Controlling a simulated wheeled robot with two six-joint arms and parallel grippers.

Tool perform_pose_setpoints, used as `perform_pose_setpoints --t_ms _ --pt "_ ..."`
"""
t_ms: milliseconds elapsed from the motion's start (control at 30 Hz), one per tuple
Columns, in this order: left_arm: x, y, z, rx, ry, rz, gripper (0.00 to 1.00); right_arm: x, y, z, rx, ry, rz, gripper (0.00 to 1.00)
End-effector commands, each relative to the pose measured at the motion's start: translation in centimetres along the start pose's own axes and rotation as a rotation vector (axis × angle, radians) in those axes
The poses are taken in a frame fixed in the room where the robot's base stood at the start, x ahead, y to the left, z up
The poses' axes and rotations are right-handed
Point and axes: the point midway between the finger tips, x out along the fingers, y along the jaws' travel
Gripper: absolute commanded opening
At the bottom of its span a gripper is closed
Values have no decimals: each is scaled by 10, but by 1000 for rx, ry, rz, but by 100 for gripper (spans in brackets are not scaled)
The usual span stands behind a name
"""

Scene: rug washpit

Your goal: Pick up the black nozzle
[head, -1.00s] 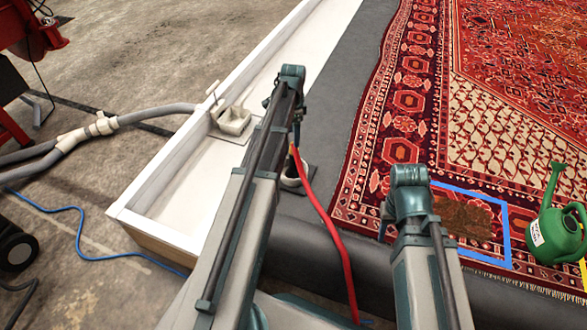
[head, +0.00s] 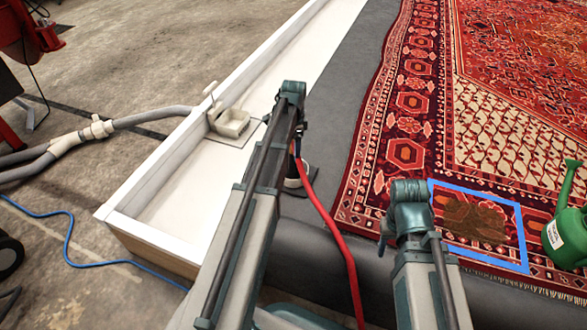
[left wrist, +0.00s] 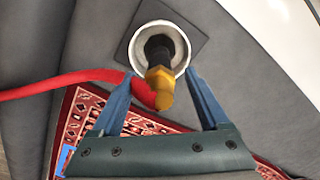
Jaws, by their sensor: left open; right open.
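The black nozzle (left wrist: 158,47) stands in a round white holder (left wrist: 137,45) on a dark square plate, seen from above in the left wrist view. A yellow fitting (left wrist: 160,82) joins its near end to a red hose (left wrist: 60,88). My left gripper (left wrist: 159,74) is open, its blue fingers on either side of the yellow fitting and the nozzle's near end, with gaps showing. In the head view my left arm hides most of the holder, while the red hose (head: 330,225) shows beside it. My right gripper (head: 384,238) is open, mostly hidden behind its wrist, near the rug's edge.
A white trough (head: 185,190) with a small drain box (head: 232,122) lies left of the holder. A patterned rug (head: 500,90) with a blue-framed brown stain (head: 475,222) lies right. A green watering can (head: 570,235) stands at the right edge. Grey floor separates trough and rug.

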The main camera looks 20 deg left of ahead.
Motion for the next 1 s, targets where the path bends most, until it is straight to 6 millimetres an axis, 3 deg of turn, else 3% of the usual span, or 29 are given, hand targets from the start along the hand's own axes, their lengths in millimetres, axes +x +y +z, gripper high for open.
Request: perform_pose_setpoints --t_ms 33,133,467,900,1000 --pt "14 0 0 0 0 0 78 14 -1 -1 2 0 0 50" --pt "24 0 0 0 0 0 78 24 -2 -1 5 0 0 50" --pt "26 0 0 0 0 0 78 26 -3 -1 7 0 0 50" --pt "26 0 0 0 0 0 0 26 -2 -1 7 0 0 50" --pt "26 0 0 0 0 0 0 26 -2 -1 7 0 0 50"
